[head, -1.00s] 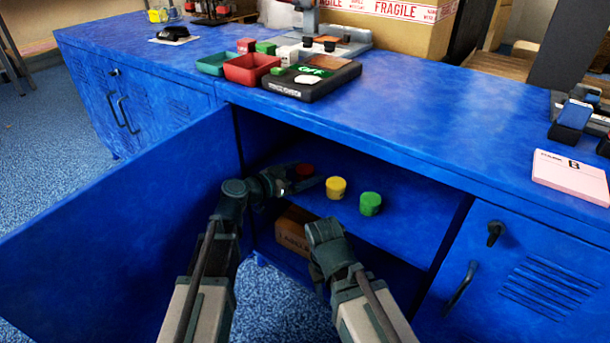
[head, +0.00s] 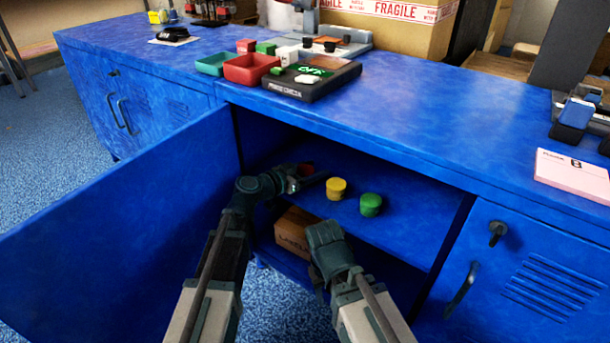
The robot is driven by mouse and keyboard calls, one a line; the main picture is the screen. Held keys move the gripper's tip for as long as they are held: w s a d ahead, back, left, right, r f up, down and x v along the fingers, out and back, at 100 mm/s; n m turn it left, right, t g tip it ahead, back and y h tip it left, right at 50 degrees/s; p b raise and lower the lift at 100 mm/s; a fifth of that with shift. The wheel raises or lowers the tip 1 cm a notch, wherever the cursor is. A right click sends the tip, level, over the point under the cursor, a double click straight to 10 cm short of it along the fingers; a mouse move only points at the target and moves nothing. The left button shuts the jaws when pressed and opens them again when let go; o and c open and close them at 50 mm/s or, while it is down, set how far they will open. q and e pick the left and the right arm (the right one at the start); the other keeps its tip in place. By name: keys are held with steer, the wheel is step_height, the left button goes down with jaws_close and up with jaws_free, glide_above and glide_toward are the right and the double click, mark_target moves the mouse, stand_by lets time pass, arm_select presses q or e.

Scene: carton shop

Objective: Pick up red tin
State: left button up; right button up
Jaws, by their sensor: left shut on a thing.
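The red tin (head: 306,169) is inside the open blue cabinet, at the left of the shelf, dark and partly hidden by my left gripper. My left gripper (head: 307,178) reaches into the cabinet and is shut on the red tin. I cannot tell whether the tin touches the shelf. A yellow tin (head: 336,188) and a green tin (head: 370,205) stand on the shelf to its right. My right arm's end (head: 326,243) is in front of the cabinet below the shelf; its fingers are not visible.
The cabinet door (head: 120,235) stands open on the left. A cardboard box (head: 291,232) sits below the shelf (head: 405,235). On the blue top are a red tray (head: 250,69), a teal tray (head: 212,64) and a pink pad (head: 572,176). The shelf right of the green tin is clear.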

arm_select(q)
steer(key=shift+r, duration=0.15)
step_height(320, 180, up, 10)
steer(key=p, duration=1)
steer(key=shift+s+f, duration=0.1)
steer(key=shift+f, duration=0.1)
